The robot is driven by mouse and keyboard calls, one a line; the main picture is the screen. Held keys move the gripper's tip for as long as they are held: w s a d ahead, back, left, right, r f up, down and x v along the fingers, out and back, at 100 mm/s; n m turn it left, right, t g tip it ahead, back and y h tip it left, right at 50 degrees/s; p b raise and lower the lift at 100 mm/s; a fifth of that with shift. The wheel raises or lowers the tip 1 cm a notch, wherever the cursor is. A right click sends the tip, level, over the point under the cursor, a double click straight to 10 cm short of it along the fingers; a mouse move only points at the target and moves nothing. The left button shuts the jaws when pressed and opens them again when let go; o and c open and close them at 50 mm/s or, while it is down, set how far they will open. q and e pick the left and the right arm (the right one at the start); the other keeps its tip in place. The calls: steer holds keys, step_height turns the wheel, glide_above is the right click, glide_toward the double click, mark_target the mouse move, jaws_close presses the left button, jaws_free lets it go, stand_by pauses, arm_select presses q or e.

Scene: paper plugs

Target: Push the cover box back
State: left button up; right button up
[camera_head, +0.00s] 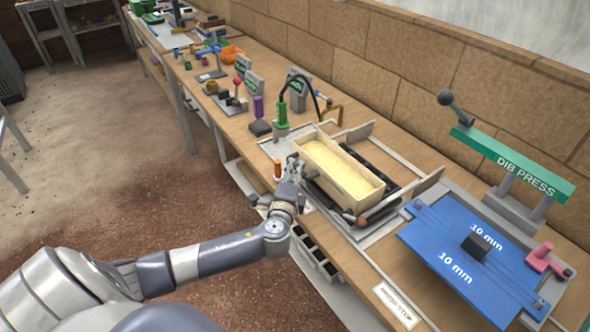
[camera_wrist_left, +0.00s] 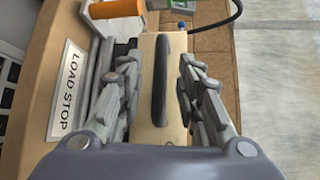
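The cover box (camera_head: 368,185) is a long, pale wooden box with a light yellow inside, sitting on a grey slide frame on the bench. My left gripper (camera_head: 293,165) is at the box's left side, near the bench's front edge. In the left wrist view, a wooden face of the box (camera_wrist_left: 145,70) with a long dark handle (camera_wrist_left: 160,80) lies between the fingers. The left gripper (camera_wrist_left: 158,90) is open there, with fingers apart on both sides of the handle. Whether the fingers touch the wood cannot be told. My right gripper is not in view.
A green tool with a black cable (camera_head: 282,115) stands behind the box. An orange-handled part (camera_head: 277,169) is beside the gripper. A LOAD STOP label (camera_wrist_left: 67,88) lies left of the fingers.

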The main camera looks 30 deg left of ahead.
arm_select(q)
steer(key=shift+w+a+f, duration=0.15)
steer(key=shift+w+a, duration=0.1)
steer(key=shift+w, duration=0.35)
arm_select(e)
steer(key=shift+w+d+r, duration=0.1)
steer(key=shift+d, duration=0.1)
arm_select(q)
steer(key=shift+c, duration=0.5)
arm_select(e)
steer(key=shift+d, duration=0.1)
arm_select(q)
jaws_close()
